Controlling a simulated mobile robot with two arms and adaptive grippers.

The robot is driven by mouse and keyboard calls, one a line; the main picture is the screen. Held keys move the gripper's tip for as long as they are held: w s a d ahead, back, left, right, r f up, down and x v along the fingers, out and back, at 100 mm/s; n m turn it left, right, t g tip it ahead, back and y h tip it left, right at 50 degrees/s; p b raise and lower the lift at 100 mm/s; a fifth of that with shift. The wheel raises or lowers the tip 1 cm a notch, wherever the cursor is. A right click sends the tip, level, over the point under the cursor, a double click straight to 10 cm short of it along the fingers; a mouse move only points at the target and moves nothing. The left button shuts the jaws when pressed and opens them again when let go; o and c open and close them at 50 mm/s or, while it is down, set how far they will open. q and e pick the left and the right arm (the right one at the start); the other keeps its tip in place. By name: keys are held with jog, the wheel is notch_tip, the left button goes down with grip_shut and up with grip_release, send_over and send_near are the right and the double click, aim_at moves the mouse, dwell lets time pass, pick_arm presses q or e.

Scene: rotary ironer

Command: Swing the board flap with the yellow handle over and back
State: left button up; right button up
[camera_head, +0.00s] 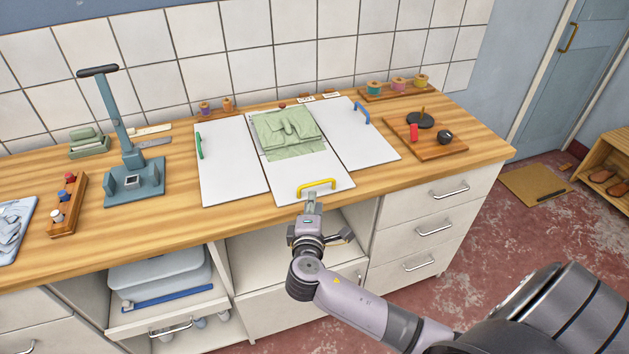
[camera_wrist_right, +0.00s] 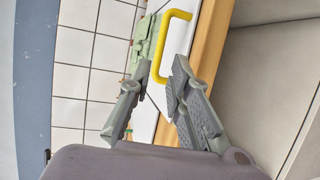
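The white folding board lies flat on the wooden counter. Its middle front flap (camera_head: 290,184) carries the yellow handle (camera_head: 317,187) near the counter's front edge. My right gripper (camera_head: 311,200) is just in front of that handle. In the right wrist view, my right gripper (camera_wrist_right: 160,70) is open, and the yellow handle (camera_wrist_right: 178,15) stands ahead, one end showing between the fingertips. No grip on it shows. A folded green shirt (camera_head: 288,128) lies on the middle of the board, its lower edge reaching the yellow-handled flap. My left gripper is not in view.
The side panels have a green handle (camera_head: 199,146) on the left and a blue handle (camera_head: 361,113) on the right. A teal press (camera_head: 135,185) stands left of the board. A wooden tray (camera_head: 440,150) is at right. Open shelf space lies below the counter.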

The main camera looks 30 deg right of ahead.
aim_at(315, 184)
jog(key=p+x, duration=0.1)
jog(key=x, duration=0.8)
jog(key=shift+d+f, duration=0.1)
jog(key=shift+c, duration=0.2)
grip_shut()
